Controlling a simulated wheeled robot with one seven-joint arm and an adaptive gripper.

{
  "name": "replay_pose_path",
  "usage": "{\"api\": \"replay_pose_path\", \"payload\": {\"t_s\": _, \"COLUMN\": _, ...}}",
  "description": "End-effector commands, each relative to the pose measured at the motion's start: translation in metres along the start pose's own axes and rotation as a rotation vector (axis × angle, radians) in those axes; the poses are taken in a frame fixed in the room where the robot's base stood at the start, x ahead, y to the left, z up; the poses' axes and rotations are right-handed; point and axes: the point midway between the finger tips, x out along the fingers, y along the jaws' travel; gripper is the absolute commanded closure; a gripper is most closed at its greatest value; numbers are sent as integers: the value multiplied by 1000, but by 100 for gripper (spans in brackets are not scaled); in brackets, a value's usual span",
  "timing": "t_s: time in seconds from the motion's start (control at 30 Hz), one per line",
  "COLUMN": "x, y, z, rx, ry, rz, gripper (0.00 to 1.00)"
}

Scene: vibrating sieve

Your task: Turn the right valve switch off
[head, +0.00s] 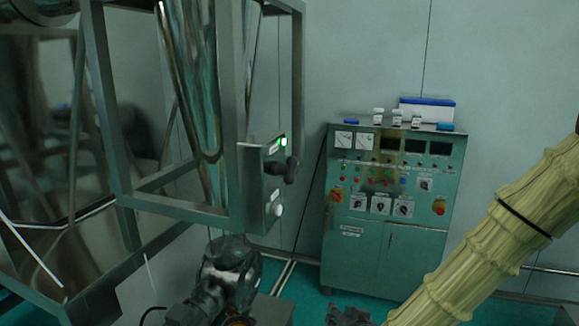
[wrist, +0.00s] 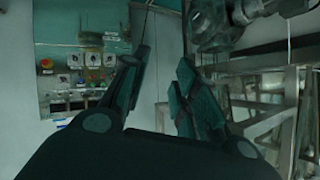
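The green control cabinet (head: 390,255) stands against the back wall. A row of dark rotary switches on white plates crosses its front; the rightmost (head: 403,207) is left of a red button. The switches also show in the wrist view (wrist: 92,60). I cannot read their labels or tell which is the right valve switch. A small box on the metal frame (head: 263,190) also carries a green light and a black knob (head: 285,168). My gripper (wrist: 163,60) is open and empty, its fingers apart, with the cabinet beyond to the left. Its fingers are not clear in the head view.
The sieve's metal frame (head: 165,208) fills the left. A dark, motor-like part (head: 230,270) is low beside it. Small bottles and a blue-and-white box (head: 427,110) sit on the cabinet. Bare wall lies behind the cabinet.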

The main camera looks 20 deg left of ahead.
Motion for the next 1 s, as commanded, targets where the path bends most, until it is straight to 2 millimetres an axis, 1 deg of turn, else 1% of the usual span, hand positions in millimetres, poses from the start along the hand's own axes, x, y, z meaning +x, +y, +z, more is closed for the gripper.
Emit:
{"api": "replay_pose_path", "payload": {"t_s": 0.03, "x": -6, "y": -27, "z": -46, "rx": -9, "ry": 75, "rz": -29, "gripper": 71}}
{"api": "replay_pose_path", "payload": {"t_s": 0.07, "x": -10, "y": -42, "z": -68, "rx": -16, "ry": 114, "rz": -44, "gripper": 71}}
{"api": "replay_pose_path", "payload": {"t_s": 0.1, "x": -17, "y": -62, "z": -98, "rx": -22, "ry": 167, "rz": -63, "gripper": 71}}
{"api": "replay_pose_path", "payload": {"t_s": 0.17, "x": -29, "y": -89, "z": -137, "rx": -32, "ry": 238, "rz": -89, "gripper": 71}}
{"api": "replay_pose_path", "payload": {"t_s": 0.2, "x": -38, "y": -107, "z": -162, "rx": -38, "ry": 284, "rz": -105, "gripper": 71}}
{"api": "replay_pose_path", "payload": {"t_s": 0.3, "x": -62, "y": -144, "z": -212, "rx": -50, "ry": 378, "rz": -140, "gripper": 71}}
{"api": "replay_pose_path", "payload": {"t_s": 0.4, "x": -81, "y": -170, "z": -245, "rx": -56, "ry": 442, "rz": -163, "gripper": 71}}
{"api": "replay_pose_path", "payload": {"t_s": 0.5, "x": -93, "y": -185, "z": -264, "rx": -60, "ry": 481, "rz": -176, "gripper": 71}}
{"api": "replay_pose_path", "payload": {"t_s": 0.57, "x": -96, "y": -190, "z": -269, "rx": -61, "ry": 491, "rz": -180, "gripper": 71}}
{"api": "replay_pose_path", "payload": {"t_s": 0.67, "x": -94, "y": -194, "z": -274, "rx": -61, "ry": 496, "rz": -183, "gripper": 71}}
{"api": "replay_pose_path", "payload": {"t_s": 0.83, "x": -78, "y": -197, "z": -284, "rx": -60, "ry": 495, "rz": -182, "gripper": 71}}
{"api": "replay_pose_path", "payload": {"t_s": 1.0, "x": -56, "y": -202, "z": -296, "rx": -60, "ry": 493, "rz": -181, "gripper": 71}}
